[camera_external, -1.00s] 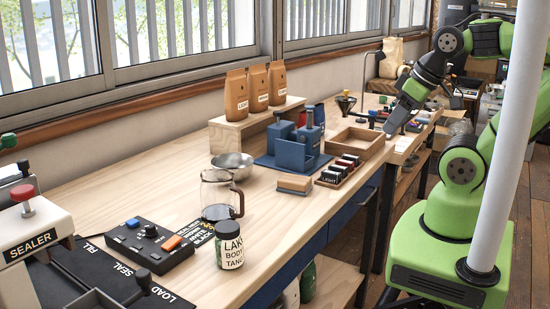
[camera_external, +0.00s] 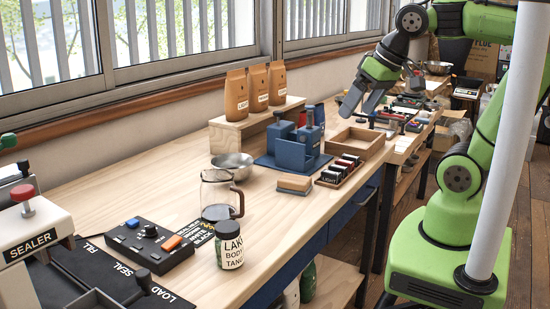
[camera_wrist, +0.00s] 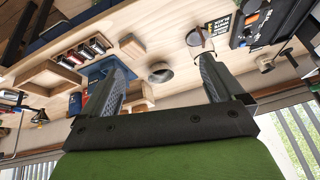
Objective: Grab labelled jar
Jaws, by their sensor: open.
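The labelled jar (camera_external: 230,249) is a dark-lidded jar with a white label. It stands upright near the front edge of the wooden bench in the external view, beside the glass carafe (camera_external: 218,196). My gripper (camera_external: 359,103) is open and empty, raised above the bench by the wooden tray, far behind and to the right of the jar. In the wrist view the fingers of my gripper (camera_wrist: 162,68) are spread apart with nothing between them.
A black control box (camera_external: 150,243) stands left of the jar. Coffee bags (camera_external: 236,95) stand on a riser.

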